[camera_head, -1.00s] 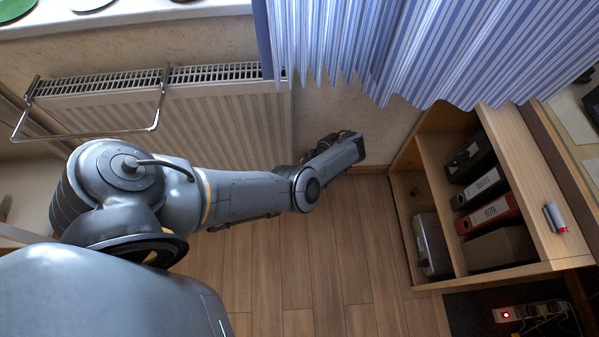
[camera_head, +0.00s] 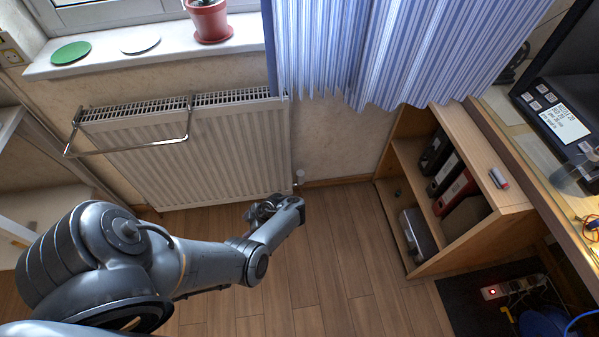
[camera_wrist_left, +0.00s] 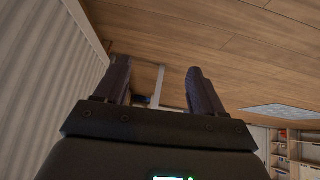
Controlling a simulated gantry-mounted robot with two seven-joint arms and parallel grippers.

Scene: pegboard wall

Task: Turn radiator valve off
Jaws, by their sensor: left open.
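The white ribbed radiator (camera_head: 200,160) hangs on the wall under the window sill; its ribbed face also fills the left side of the left wrist view (camera_wrist_left: 40,80). A small white valve knob (camera_head: 300,175) shows beside the radiator's lower right corner, near the floor. My left gripper (camera_head: 262,209) is in front of and below that corner, to the left of the knob and apart from it in the picture. In the left wrist view its two dark fingers (camera_wrist_left: 160,82) are spread, with nothing held between them. The valve is not clearly recognisable there. My right gripper is out of view.
A metal towel rail (camera_head: 130,146) juts from the radiator's left part. A blue striped curtain (camera_head: 390,45) hangs right of it. A wooden shelf unit (camera_head: 475,165) with binders stands at the right. The wooden floor (camera_head: 340,240) between is clear.

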